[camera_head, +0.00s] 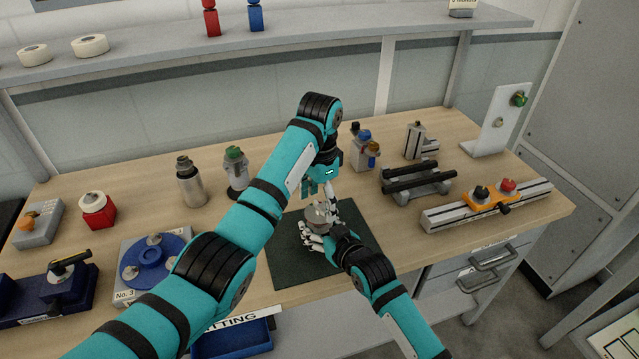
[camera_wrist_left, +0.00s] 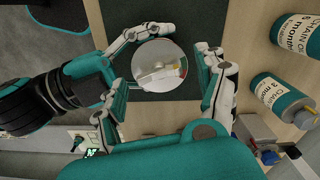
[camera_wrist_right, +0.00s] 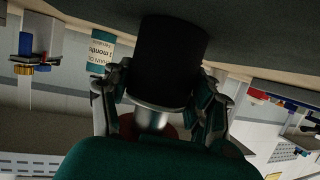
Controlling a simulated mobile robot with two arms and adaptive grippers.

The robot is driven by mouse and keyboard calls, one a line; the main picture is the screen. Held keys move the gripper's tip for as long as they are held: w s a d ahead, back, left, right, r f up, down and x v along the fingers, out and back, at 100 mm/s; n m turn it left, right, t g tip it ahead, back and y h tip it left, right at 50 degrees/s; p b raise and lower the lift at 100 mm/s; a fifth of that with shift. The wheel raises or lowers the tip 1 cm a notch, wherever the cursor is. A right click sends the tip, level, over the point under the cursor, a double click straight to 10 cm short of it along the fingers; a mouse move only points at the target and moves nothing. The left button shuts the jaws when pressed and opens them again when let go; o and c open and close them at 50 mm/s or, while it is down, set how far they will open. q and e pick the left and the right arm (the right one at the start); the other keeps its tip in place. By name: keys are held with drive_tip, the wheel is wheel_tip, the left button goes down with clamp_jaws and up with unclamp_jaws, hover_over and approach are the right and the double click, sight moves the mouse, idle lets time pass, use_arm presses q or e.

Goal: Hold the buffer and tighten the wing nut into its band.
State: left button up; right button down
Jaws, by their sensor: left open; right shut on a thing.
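The buffer shows in the right wrist view as a thick black cylinder (camera_wrist_right: 172,60) with a metal end and a narrower metal stem. In the head view its silvery top (camera_head: 316,212) shows above the dark mat. My right gripper (camera_head: 316,238) is shut around the buffer from the front right. My left gripper (camera_head: 328,198) points down from above with its fingers apart. In the left wrist view the buffer's round shiny face (camera_wrist_left: 158,58) lies just beyond the left fingers, with small pale, yellow and red shapes in it. I cannot make out the wing nut or the band clearly.
The dark mat (camera_head: 288,262) lies under both grippers. Bottles (camera_head: 190,185) stand to its left, and a black-barred fixture (camera_head: 415,180) and a rail with an orange clamp (camera_head: 490,200) to its right. A blue bin (camera_head: 232,340) is at the front.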

sight(319, 203)
use_arm(q)
wheel_tip(319, 203, up, 7)
drive_tip(key=shift+w+r, duration=0.15)
drive_tip(key=shift+r, duration=0.05)
drive_tip(key=shift+a+r, duration=0.1)
drive_tip(key=shift+r, duration=1.85)
use_arm(e)
drive_tip(key=shift+c, duration=1.6)
unclamp_jaws()
